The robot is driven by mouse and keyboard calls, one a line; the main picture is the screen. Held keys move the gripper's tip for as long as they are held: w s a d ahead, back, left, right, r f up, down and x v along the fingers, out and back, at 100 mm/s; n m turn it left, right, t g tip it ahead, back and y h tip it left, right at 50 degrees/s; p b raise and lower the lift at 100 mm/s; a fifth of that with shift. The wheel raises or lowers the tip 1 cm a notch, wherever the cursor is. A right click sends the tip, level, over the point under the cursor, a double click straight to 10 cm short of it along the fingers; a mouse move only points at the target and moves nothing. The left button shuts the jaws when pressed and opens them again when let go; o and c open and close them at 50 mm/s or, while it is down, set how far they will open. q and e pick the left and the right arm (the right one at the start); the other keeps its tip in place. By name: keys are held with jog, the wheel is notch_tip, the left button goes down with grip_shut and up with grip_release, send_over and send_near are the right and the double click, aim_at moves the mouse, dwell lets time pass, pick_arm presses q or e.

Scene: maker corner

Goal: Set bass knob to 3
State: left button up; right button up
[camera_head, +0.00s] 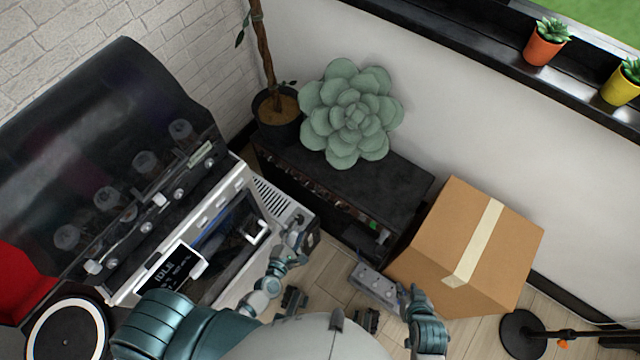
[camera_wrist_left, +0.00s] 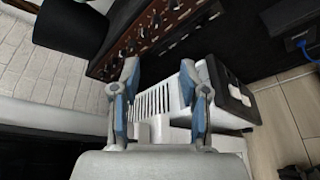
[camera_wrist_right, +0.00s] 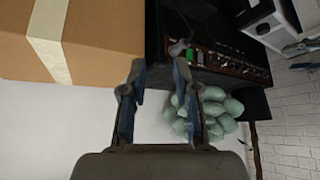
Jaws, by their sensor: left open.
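The amplifier (camera_head: 345,175) is a black box on the floor against the wall, its knob panel facing the room. In the left wrist view the brown panel (camera_wrist_left: 150,30) shows a row of small knobs beyond the fingertips. In the right wrist view the panel (camera_wrist_right: 232,64) lies to the upper right, with a small green light. I cannot read labels, pick out the bass knob or tell its setting. My left gripper (camera_head: 290,246) is open and empty near the white machine's vented corner; it shows in its wrist view (camera_wrist_left: 160,68). My right gripper (camera_head: 412,293) is open and empty beside the cardboard box; its fingers show (camera_wrist_right: 160,67).
A cardboard box (camera_head: 490,240) stands right of the amplifier. A white machine (camera_head: 225,215) with a raised dark lid is at left. A large succulent (camera_head: 352,115) sits on the amplifier, with a potted trunk (camera_head: 277,118) behind. A grey box (camera_head: 375,284) lies on the floor.

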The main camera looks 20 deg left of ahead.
pick_arm(q)
jog(key=b, duration=0.1)
send_near(316, 192)
jog(key=x, duration=0.2)
jog(key=b+x, duration=0.1)
jog(key=x, duration=0.2)
jog(key=b+x, duration=0.1)
jog(key=x, duration=0.2)
jog(key=shift+f, duration=0.3)
jog(key=shift+w+a, duration=0.35)
jog(key=shift+a, duration=0.05)
pick_arm(e)
jog(key=w+a+r+t+y, duration=0.1)
jog(key=w+a+r+t, duration=0.3)
jog(key=w+r+t, duration=0.1)
jog(key=w+t, duration=0.1)
jog(key=w, duration=0.1)
jog(key=shift+w+a+r+y, duration=0.2)
jog(key=shift+w+r+y, duration=0.1)
jog(key=shift+w+r, duration=0.1)
pick_arm(q)
jog(key=shift+d, duration=0.35)
grip_shut()
pick_arm(e)
jog(key=shift+d+f, duration=0.15)
jog(key=shift+d, duration=0.2)
